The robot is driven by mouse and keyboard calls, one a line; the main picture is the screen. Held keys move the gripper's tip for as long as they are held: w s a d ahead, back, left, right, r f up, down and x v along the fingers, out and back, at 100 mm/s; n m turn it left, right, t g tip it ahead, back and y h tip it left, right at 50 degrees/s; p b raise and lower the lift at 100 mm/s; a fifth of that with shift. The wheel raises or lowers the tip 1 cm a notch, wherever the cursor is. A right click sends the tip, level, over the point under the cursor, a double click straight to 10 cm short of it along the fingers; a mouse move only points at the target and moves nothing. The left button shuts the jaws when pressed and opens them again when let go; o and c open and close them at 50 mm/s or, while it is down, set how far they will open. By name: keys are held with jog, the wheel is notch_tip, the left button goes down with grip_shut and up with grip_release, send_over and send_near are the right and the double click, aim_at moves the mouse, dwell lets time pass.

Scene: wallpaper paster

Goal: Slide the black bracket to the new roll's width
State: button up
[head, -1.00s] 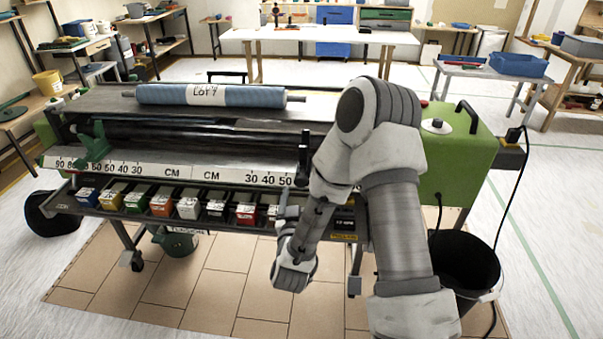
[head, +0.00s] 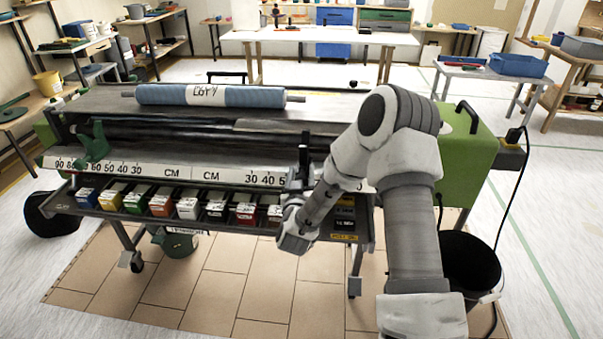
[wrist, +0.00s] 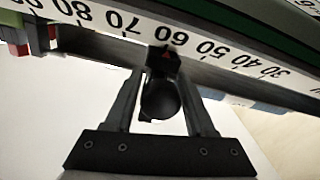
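The black bracket (head: 303,162) stands upright at the right part of the white number scale on the machine's front. My gripper (wrist: 160,80) is open, with one finger on each side of the bracket and knob; I cannot tell whether either finger touches. In the head view my gripper's fingertips are hard to make out by the bracket. The blue roll (head: 255,96) with a white label lies on top of the machine.
The white scale (head: 150,168) runs along the machine's front. A green bracket (head: 94,145) stands at its left. Small coloured boxes (head: 187,208) line the tray below. A green housing (head: 470,150) and a black bucket (head: 470,268) are at the right.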

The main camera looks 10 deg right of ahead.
grip_shut()
dwell(1.1)
